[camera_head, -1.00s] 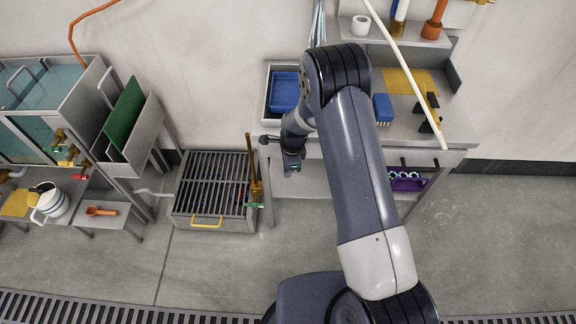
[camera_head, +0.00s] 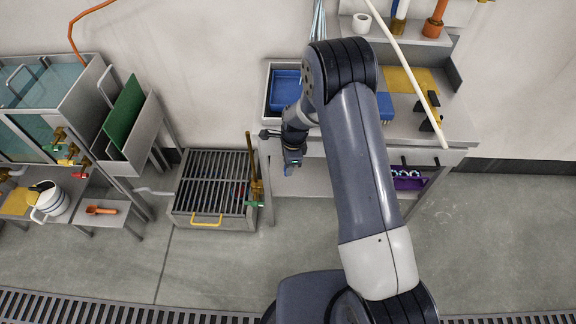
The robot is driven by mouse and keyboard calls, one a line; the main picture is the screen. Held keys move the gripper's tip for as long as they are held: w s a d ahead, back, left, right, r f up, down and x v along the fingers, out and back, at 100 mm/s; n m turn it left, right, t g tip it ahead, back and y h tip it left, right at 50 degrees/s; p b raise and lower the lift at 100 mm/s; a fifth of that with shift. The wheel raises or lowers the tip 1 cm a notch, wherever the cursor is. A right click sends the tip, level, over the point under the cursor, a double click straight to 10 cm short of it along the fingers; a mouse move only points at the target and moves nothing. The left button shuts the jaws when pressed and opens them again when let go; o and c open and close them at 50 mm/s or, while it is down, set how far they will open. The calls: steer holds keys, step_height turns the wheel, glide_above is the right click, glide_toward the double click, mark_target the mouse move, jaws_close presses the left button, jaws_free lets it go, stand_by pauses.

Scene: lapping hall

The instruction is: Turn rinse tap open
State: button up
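A brass standpipe (camera_head: 251,160) rises at the right side of a grated floor basin (camera_head: 188,216). A tap with a green handle (camera_head: 254,204) sits low on this pipe, at the basin's right edge; it looks like the rinse tap. The handle lies roughly level, and I cannot tell whether the tap is open. My gripper (camera_head: 292,168) hangs to the right of the pipe, above and right of the green handle, apart from both. It is small and dark here, so its finger opening cannot be made out.
A bench (camera_head: 455,128) with a blue tray (camera_head: 286,90) stands behind my arm. At left, tanks carry taps with a green handle (camera_head: 68,162) and a red handle (camera_head: 83,176). The floor before the basin is clear.

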steer(key=r, duration=0.6)
steer(key=d+r+b, duration=0.1)
steer(key=r, duration=0.2)
steer(key=f, duration=0.7)
steer(key=a+f+p, duration=0.1)
steer(key=f, duration=0.2)
steer(key=shift+a+f, duration=0.1)
steer(key=shift+f, duration=0.25)
